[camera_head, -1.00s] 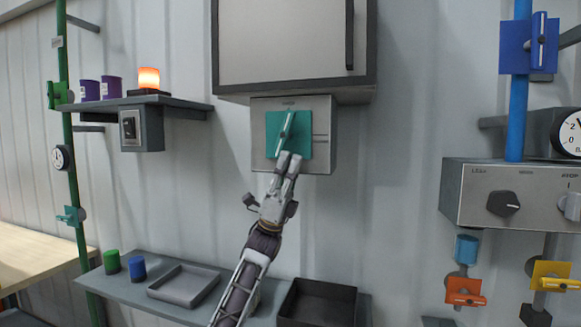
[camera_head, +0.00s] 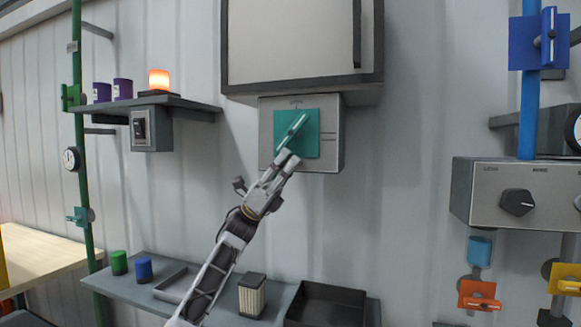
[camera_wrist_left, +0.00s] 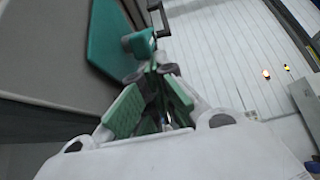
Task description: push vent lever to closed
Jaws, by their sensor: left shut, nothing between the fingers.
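The vent lever (camera_head: 293,130) is a teal and pale handle on a teal square plate (camera_head: 310,143), mounted on a grey wall box under a cabinet. It tilts up to the right. My left gripper (camera_head: 287,158) is at the plate's lower edge, by the lever's lower end, with its fingers shut and nothing between them. In the left wrist view the fingertips (camera_wrist_left: 155,75) are close to the lever (camera_wrist_left: 140,42); I cannot tell if they touch it. My right gripper is not in view.
A grey cabinet (camera_head: 290,45) hangs directly above the box. A shelf with purple cans and a lit lamp (camera_head: 158,80) is to the left. A lower shelf (camera_head: 120,283) holds cans, a tray and a dark bin (camera_head: 325,305). A panel with a black knob (camera_head: 517,202) is at the right.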

